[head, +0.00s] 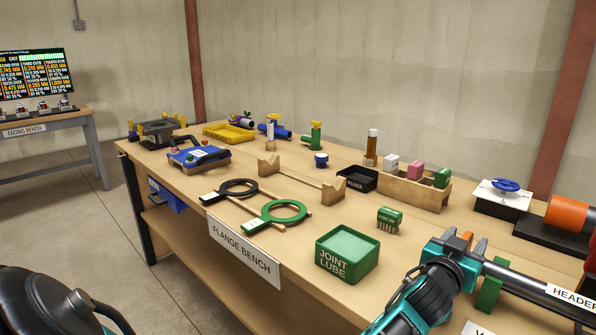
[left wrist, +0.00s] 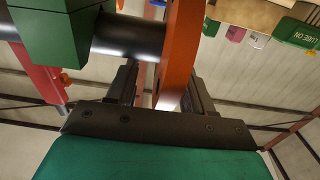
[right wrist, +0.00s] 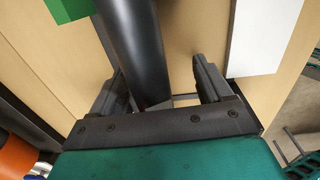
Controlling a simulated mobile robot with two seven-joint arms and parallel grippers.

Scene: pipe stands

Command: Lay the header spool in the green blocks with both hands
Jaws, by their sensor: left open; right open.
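The header spool is a dark grey pipe (head: 525,279) with a white HEADER label and an orange flange (head: 466,237) at its left end. The pipe crosses a green block (head: 489,294), which shows above and below it; I cannot tell how fully it sits. My left gripper (head: 468,244) is open at the flange end, and the left wrist view shows its fingers (left wrist: 163,82) on either side of the flange and pipe end. My right gripper (right wrist: 162,88) is open, with the pipe (right wrist: 135,45) between its fingers and a green block (right wrist: 68,9) beside it.
On the bench are a green JOINT LUBE box (head: 346,256), a green ring tool (head: 275,217), a wooden cradle (head: 300,178) and a crate (head: 410,190) of coloured blocks. An orange cylinder (head: 570,215) stands behind the spool at the right.

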